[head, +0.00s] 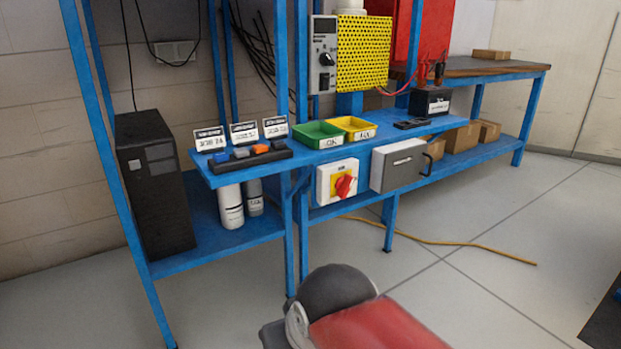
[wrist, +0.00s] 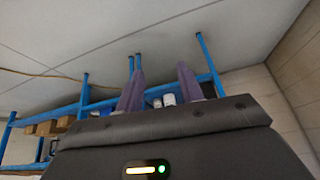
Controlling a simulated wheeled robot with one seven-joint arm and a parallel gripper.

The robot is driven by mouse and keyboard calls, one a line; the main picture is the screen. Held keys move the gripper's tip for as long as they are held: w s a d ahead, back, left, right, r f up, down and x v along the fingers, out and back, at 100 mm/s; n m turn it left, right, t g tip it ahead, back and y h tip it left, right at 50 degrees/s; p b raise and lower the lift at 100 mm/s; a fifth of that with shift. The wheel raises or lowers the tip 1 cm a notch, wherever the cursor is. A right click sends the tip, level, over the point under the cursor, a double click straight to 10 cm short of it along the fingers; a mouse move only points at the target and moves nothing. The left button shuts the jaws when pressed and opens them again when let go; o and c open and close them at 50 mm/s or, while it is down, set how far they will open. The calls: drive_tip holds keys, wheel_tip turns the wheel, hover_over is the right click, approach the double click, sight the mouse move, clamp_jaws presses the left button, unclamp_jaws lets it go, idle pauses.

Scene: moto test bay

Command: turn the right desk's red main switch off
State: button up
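The red main switch (head: 344,186) is a rotary knob on a yellow plate, on the front of a white box below the blue desk's front edge. The knob looks tilted, but its on or off position is too small to read. In the wrist view my gripper (wrist: 160,70) has two purple fingers standing apart with nothing between them. It is clear of the switch, which I cannot make out in that view. In the head view only part of my arm shows at the bottom, below the switch, and the fingers are not seen.
A grey drawer box (head: 398,165) with a handle hangs right of the switch. Green (head: 317,135) and yellow (head: 352,128) trays sit on the blue desk (head: 235,171) above. A black computer case (head: 155,185) stands left. A yellow cable (head: 440,242) crosses otherwise open floor.

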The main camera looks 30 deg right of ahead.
drive_tip(key=w+d+f+m+t+y+b, duration=0.1)
drive_tip(key=w+d+m+y, duration=0.15)
drive_tip(key=w+m, duration=0.7)
drive_tip(key=w+d+f+m+t+y+b, duration=0.1)
drive_tip(key=w+d+m+y, duration=0.15)
drive_tip(key=w+m, duration=0.75)
drive_tip(key=m+t+h+b, duration=0.35)
drive_tip(key=m+t, duration=0.65)
drive_tip(key=m, duration=1.1)
approach(350, 187)
drive_tip(key=shift+n, duration=0.25)
drive_tip(key=w, duration=0.5)
drive_tip(key=w+p, duration=0.1)
drive_tip(key=w, duration=0.2)
drive_tip(key=shift+w+a+f, duration=0.15)
drive_tip(key=shift+w+a, duration=0.15)
drive_tip(key=shift+a, duration=0.1)
clamp_jaws()
